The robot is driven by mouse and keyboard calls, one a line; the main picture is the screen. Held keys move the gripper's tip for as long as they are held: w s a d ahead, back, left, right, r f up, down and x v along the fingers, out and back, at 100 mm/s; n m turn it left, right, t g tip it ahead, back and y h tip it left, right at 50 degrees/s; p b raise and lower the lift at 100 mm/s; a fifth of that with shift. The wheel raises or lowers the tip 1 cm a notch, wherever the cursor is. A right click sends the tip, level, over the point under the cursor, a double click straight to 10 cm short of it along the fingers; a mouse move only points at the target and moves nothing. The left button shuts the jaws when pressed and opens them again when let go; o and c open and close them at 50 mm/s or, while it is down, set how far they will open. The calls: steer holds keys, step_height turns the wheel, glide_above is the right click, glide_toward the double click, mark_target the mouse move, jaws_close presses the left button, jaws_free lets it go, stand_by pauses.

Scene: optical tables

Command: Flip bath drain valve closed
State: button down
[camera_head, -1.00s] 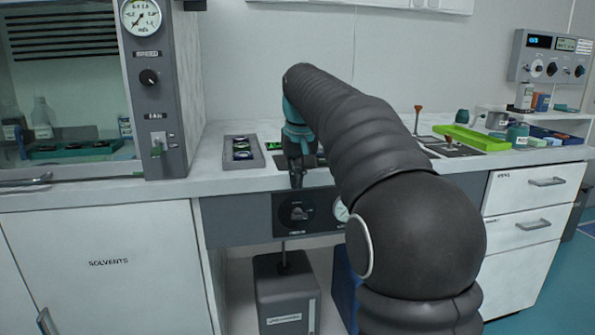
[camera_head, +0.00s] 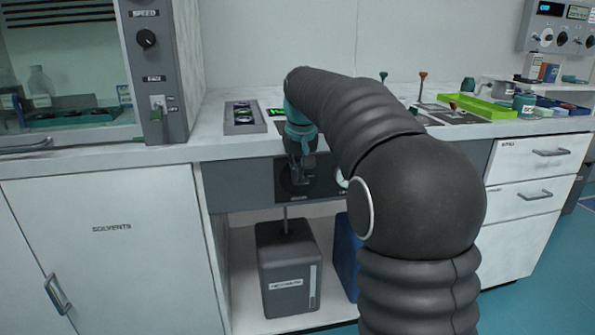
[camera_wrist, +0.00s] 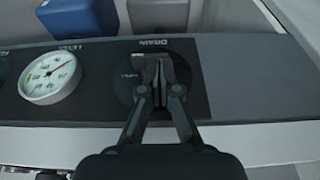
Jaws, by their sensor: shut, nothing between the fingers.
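The dark valve panel (camera_head: 322,190) is on the bench front. In the wrist view it shows turned over, with the word DRAIN above a round black dial plate (camera_wrist: 127,88). My gripper (camera_head: 300,178) is in front of this panel, pointing down. In the wrist view, my gripper (camera_wrist: 160,72) has its fingers together and empty over the dial plate. The fingers hide most of the drain valve's handle, so I cannot tell its position or whether they touch it.
A white pressure gauge (camera_wrist: 50,77) sits beside the dial in the wrist view. A grey container (camera_head: 287,268) with a thin rod or tube above it stands below the panel. A blue box (camera_head: 347,255) is beside it.

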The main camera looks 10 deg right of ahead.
steer(key=shift+a+h+p, duration=0.3)
steer(key=shift+h, duration=0.4)
